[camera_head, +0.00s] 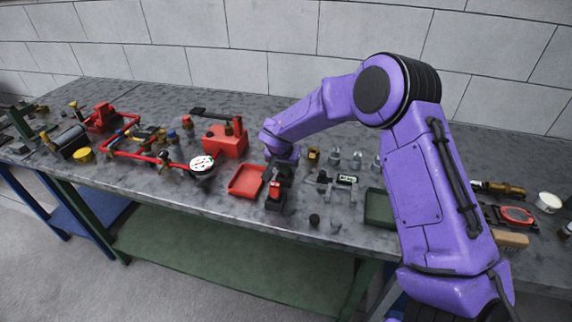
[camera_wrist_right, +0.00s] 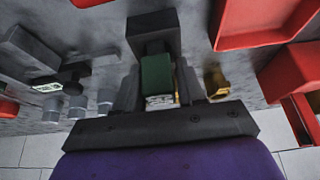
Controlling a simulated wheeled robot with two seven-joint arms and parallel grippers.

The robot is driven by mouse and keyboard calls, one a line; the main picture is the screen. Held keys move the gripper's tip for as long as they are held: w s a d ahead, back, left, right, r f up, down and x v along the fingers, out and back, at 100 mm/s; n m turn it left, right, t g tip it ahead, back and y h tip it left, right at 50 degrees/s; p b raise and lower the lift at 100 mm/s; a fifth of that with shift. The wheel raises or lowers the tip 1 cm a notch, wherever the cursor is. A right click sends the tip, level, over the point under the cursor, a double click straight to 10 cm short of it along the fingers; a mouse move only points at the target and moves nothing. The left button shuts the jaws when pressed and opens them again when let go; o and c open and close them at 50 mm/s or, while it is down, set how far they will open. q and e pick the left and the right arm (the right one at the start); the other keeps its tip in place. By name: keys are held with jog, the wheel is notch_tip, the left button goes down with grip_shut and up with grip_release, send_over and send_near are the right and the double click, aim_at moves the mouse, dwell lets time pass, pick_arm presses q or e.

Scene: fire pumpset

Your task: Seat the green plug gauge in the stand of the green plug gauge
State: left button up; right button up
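The green plug gauge (camera_wrist_right: 157,76) shows in the right wrist view as a green block with a pale end, between the two fingers of my right gripper (camera_wrist_right: 158,90). The fingers lie close along both its sides and appear shut on it. A dark block, seemingly its stand (camera_wrist_right: 153,28), is just beyond the gauge's far end; whether the gauge is inside it or only above it is hidden. In the head view my right gripper (camera_head: 277,180) points down over a small dark block (camera_head: 273,208) near the table's front, with a red patch beside it. My left gripper is out of view.
A red tray (camera_head: 246,181) lies close left of my right gripper, with a red box (camera_head: 226,141) behind. Small metal and brass parts and a dark green tray (camera_head: 379,208) stand to the right. Red pipework (camera_head: 135,152) and a dial fill the left.

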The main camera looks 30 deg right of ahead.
jog(key=shift+o, duration=1.2)
jog(key=shift+w+f, duration=0.1)
jog(key=shift+w, duration=0.05)
jog(key=v, duration=1.2)
jog(key=shift+r+b, duration=0.3)
jog(key=shift+b, duration=0.05)
